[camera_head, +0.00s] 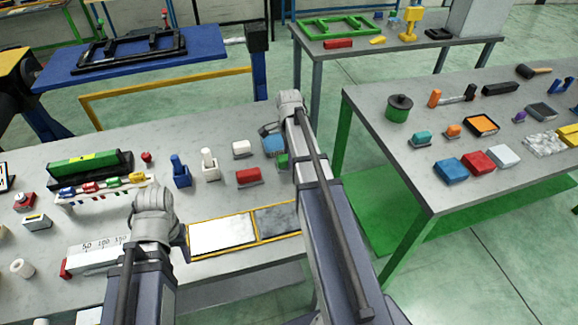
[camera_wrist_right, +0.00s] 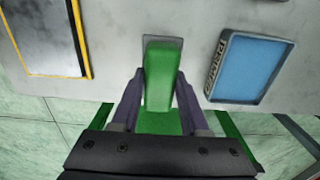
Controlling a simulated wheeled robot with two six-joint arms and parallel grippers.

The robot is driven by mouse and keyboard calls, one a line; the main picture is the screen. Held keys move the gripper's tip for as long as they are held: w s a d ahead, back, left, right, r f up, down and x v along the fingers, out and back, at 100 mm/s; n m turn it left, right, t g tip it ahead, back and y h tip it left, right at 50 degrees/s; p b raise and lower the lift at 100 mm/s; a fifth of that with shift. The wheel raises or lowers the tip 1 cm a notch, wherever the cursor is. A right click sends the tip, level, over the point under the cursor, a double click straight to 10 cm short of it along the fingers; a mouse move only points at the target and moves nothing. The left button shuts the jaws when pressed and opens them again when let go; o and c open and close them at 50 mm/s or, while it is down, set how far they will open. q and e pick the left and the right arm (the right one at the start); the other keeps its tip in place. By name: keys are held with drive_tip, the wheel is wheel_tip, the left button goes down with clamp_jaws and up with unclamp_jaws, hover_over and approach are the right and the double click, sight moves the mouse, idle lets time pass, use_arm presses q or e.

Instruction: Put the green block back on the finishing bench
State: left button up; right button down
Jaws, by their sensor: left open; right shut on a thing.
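The green block (camera_wrist_right: 162,72) is between the two fingers of my right gripper (camera_wrist_right: 161,92) in the right wrist view, which is shut on it. A grey pad (camera_wrist_right: 176,44) shows at its far end, by the edge of the grey-topped near bench (camera_head: 120,135). In the head view only a small part of the green block (camera_head: 282,161) shows beside my right arm, which hides the rest. My left gripper (camera_head: 152,212) is over the near bench, open, with its fingers mostly hidden by its own wrist. I cannot tell which bench is the finishing bench.
A blue tray (camera_wrist_right: 251,68) lies close beside the green block. A yellow-framed panel (camera_wrist_right: 77,30) is on the other side. A red block (camera_head: 248,177) and white block (camera_head: 241,149) stand nearby. A second bench (camera_head: 385,145) with several tools and blocks stands right, across a gap.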

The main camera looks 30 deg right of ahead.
use_arm(q)
drive_tip(key=shift+f+b, duration=1.2)
drive_tip(key=shift+f, duration=0.35)
use_arm(e)
drive_tip(key=shift+f, duration=1.6)
use_arm(q)
drive_tip(key=shift+f, duration=0.1)
drive_tip(key=shift+f, duration=0.15)
use_arm(e)
drive_tip(key=shift+f, duration=0.2)
drive_tip(key=shift+c, duration=2.1)
unclamp_jaws()
drive_tip(key=shift+r, duration=0.1)
wheel_tip(320, 180, up, 12)
drive_tip(key=p, duration=1.2)
drive_tip(key=shift+r, duration=0.2)
use_arm(q)
wheel_tip(320, 180, up, 12)
drive_tip(key=shift+r, duration=0.25)
use_arm(e)
drive_tip(key=shift+f, duration=0.1)
